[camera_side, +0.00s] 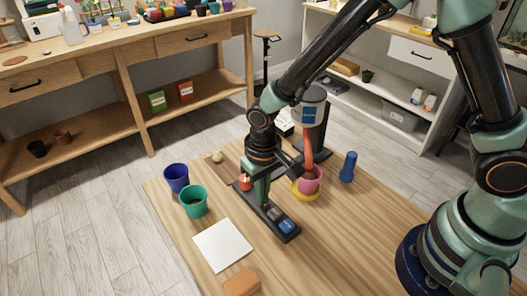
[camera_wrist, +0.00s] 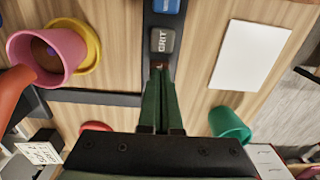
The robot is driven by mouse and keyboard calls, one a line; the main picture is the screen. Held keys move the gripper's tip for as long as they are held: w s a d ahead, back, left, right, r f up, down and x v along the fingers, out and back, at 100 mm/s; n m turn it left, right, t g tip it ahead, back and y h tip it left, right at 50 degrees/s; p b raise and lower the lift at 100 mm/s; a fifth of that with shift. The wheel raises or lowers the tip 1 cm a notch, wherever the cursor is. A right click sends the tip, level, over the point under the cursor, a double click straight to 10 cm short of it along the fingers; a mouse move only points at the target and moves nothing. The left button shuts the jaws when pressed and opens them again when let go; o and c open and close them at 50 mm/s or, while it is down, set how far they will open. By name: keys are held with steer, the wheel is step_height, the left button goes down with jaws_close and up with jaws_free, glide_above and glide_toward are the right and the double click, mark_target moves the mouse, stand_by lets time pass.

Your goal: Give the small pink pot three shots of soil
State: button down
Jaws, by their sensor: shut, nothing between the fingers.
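The small pink pot (camera_side: 310,181) stands on a yellow saucer (camera_side: 297,194), under the orange chute (camera_side: 308,150) of a grey hopper (camera_side: 311,95). In the wrist view the pink pot (camera_wrist: 66,48) is at the left, with brown material visible inside. A dark button strip (camera_side: 264,207) carries a blue button (camera_side: 287,226) and a grey button marked GRIT (camera_wrist: 162,41). My gripper (camera_side: 263,203) is shut and empty, its tips over a brownish button (camera_wrist: 157,66) beyond GRIT. The tips hide most of that button; I cannot tell whether they touch it.
A blue pot (camera_side: 176,178) and a green pot (camera_side: 194,203) stand left of the strip. A white sheet (camera_side: 222,245) and an orange-brown block (camera_side: 242,283) lie in front. A red object (camera_side: 245,182) is close behind my gripper. A dark blue bottle (camera_side: 348,167) stands right of the pink pot.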

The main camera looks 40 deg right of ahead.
step_height(320, 180, up, 14)
steer(key=shift+f, duration=0.15)
stand_by(3.0)
steer(key=s+d+r+t, duration=0.2)
steer(key=s+d+r, duration=0.1)
steer(key=d, duration=0.6)
steer(key=s+d+r+t, duration=0.3)
steer(key=d+r, duration=0.3)
steer(key=d, duration=0.2)
steer(key=shift+s+d, duration=0.15)
steer(key=shift+d, duration=0.2)
steer(key=shift+a+r, duration=0.1)
steer(key=w+a+f+g, duration=0.2)
steer(key=w+a+f, duration=0.1)
steer(key=a, duration=0.5)
steer(key=w+a+f+g, duration=0.3)
steer(key=a+f, duration=0.1)
steer(key=a, duration=0.5)
steer(key=shift+a+f, duration=0.15)
steer(key=shift+f, duration=0.2)
